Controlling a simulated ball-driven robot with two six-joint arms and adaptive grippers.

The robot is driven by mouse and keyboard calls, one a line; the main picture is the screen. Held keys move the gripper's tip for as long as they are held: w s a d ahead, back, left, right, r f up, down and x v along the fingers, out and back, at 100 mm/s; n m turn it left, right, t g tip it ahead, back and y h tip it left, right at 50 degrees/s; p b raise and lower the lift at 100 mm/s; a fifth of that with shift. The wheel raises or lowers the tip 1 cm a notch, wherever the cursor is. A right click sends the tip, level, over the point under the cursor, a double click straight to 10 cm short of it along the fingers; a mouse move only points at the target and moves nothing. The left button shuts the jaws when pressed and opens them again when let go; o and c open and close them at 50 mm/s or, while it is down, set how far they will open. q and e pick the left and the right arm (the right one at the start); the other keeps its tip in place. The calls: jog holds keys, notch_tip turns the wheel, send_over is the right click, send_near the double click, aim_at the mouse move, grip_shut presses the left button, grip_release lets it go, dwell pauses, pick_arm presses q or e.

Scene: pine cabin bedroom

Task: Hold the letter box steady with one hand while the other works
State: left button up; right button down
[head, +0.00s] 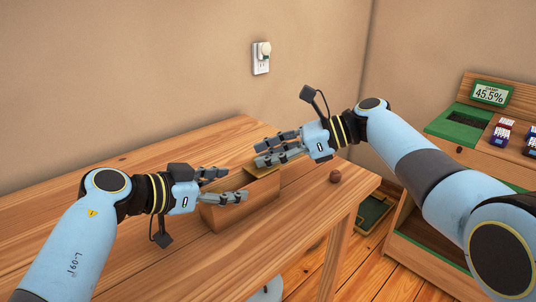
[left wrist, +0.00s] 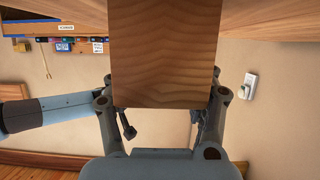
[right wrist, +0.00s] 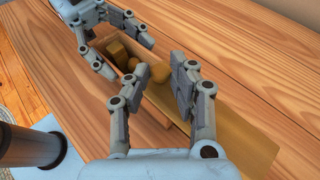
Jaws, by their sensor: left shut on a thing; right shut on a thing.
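The letter box (head: 240,212) is a wooden box on the table, its top partly open. My left gripper (head: 237,184) is shut across the box; its end (left wrist: 162,55) fills the space between the fingers in the left wrist view. The tan lid (right wrist: 228,128) lies shifted along the box, with one end sticking out beyond it. Small brown and yellowish pieces (right wrist: 116,50) show inside the open part. In the head view the fingers hide much of the lid.
A shelf unit with a green display (head: 490,93) stands at the right. A wall outlet with a plug (head: 262,55) is behind. The table (head: 120,185) has clear room behind the box.

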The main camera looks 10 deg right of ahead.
jog(key=s+a, duration=0.4)
jog(key=a, duration=0.2)
jog(key=shift+s, duration=0.25)
jog(key=shift+a, duration=0.1)
jog(key=c, duration=1.1)
grip_release()
jog(key=v, duration=1.2)
jog(key=shift+w+f, duration=0.1)
